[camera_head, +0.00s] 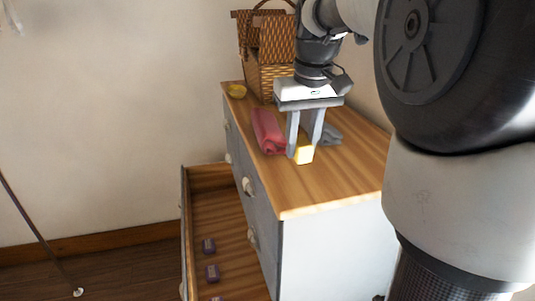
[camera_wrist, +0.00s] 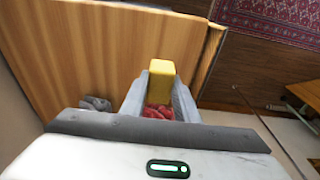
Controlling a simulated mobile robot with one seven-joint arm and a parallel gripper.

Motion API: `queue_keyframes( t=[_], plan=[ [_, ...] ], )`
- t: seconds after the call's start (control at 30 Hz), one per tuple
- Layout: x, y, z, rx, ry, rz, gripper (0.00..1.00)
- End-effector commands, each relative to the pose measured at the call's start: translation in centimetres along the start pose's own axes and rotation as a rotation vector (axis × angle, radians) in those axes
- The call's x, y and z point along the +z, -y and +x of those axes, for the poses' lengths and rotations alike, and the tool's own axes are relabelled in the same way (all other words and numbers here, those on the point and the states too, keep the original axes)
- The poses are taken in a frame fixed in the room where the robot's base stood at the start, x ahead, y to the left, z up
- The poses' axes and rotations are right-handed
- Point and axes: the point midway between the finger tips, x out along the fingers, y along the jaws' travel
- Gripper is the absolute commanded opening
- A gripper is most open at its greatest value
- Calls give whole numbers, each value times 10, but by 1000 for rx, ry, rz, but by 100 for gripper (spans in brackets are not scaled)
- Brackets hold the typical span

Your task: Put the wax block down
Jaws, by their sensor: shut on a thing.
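The wax block (camera_head: 304,154) is a small yellow block between the fingertips of my gripper (camera_head: 303,150). In the wrist view the wax block (camera_wrist: 161,69) sticks out past the ends of both fingers, and my gripper (camera_wrist: 160,84) is shut on it. In the head view the block appears at or just above the wooden top of the dresser (camera_head: 335,178). I cannot tell whether it touches the top.
A red folded cloth (camera_head: 268,132) lies left of my gripper, and a grey cloth (camera_head: 329,134) lies behind it. An open drawer (camera_head: 220,231) holds small purple boxes (camera_head: 211,272). The near dresser top is clear.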

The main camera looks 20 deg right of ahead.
Motion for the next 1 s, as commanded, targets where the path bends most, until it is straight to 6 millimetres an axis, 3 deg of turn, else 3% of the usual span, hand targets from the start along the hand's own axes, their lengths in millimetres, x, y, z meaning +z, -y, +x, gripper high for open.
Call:
queue_keyframes(
  t=[0.43,0.87,0.9,1.0],
  plan=[
    [9,0,57,-1,3,0,10],
    [10,0,66,0,0,0,10],
    [10,0,66,0,0,0,31],
    [10,0,65,0,0,0,47]
  ],
)
